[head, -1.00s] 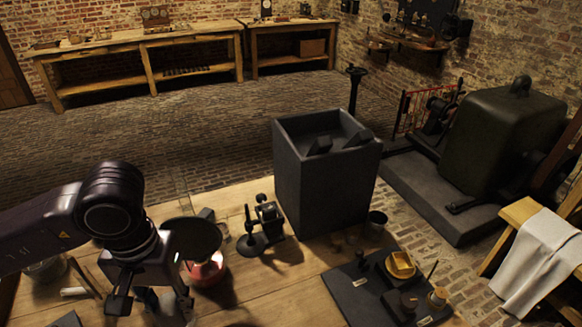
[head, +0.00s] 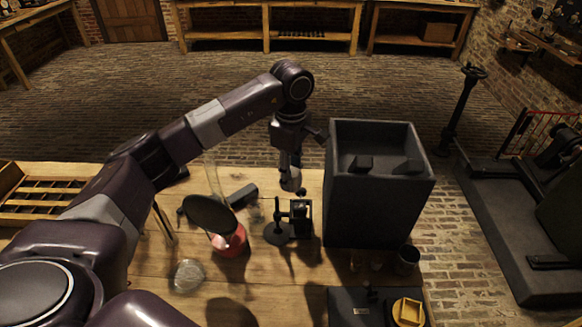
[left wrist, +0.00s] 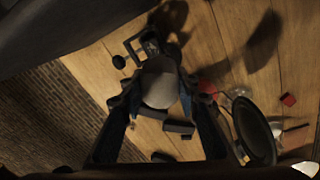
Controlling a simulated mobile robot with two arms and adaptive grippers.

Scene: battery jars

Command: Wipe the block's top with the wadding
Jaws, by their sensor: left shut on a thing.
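My left gripper (head: 290,172) is shut on a pale grey wad, the wadding (head: 291,181), above the workbench. In the left wrist view the rounded wadding (left wrist: 160,82) sits between the two fingers. Below and beside it stands a small dark device (head: 300,214) with an upright post and round foot. A low dark block-like piece (head: 243,196) lies on the bench left of the gripper; it also shows in the left wrist view (left wrist: 180,128). I cannot tell which piece is the task's block, or whether the wadding touches anything. My right gripper is not in view.
A tall dark open box (head: 378,205) stands close right of the gripper. A red-based vessel (head: 229,241) and a dark round disc (head: 209,214) are to the left. A dark board (head: 350,310) with a yellow piece (head: 408,312) lies at front right. A compartment tray (head: 45,190) is at left.

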